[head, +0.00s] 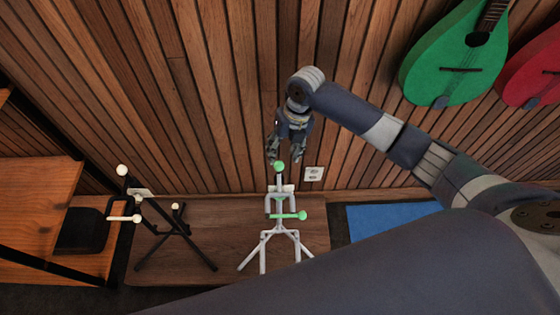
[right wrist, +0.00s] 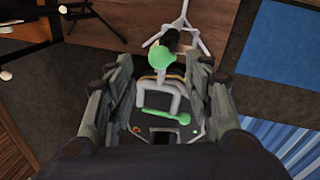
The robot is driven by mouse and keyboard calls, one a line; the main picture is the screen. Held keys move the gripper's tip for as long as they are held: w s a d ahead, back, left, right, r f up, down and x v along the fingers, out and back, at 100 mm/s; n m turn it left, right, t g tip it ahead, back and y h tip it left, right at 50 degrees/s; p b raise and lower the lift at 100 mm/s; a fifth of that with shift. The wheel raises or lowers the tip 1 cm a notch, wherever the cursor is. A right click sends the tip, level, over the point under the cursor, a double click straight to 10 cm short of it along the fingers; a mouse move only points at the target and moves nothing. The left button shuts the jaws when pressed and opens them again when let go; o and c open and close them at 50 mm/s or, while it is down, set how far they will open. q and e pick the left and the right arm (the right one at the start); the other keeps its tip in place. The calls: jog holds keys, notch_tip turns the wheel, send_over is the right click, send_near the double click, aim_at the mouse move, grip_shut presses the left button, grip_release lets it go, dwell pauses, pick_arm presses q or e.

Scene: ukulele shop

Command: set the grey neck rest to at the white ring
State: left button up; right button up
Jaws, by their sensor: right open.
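The pale grey stand (head: 266,247) stands upright on a wooden platform in the head view. Its grey U-shaped neck rest (head: 269,203) has a green ball knob (head: 279,167) above it, and a green bar with a ball end (head: 303,215) sits lower. My right gripper (head: 285,155) is open and points down just above the upper knob. In the right wrist view the upper green knob (right wrist: 160,57) and the grey neck rest (right wrist: 172,97) show between the spread fingers, with no clear grip on either. I cannot pick out the white ring. My left gripper is not in view.
A black stand with cream knobs (head: 174,225) is to the left on the wooden platform (head: 225,215). A wooden shelf unit (head: 40,180) is at far left. The slatted wall rises behind, with an outlet (head: 314,173) and a green instrument (head: 455,60). A blue mat (head: 385,218) lies right.

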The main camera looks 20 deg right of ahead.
aim_at(280, 163)
jog(key=f, duration=0.2)
jog(key=a+f, duration=0.1)
jog(key=f, duration=0.2)
jog(key=shift+f, duration=0.35)
grip_shut()
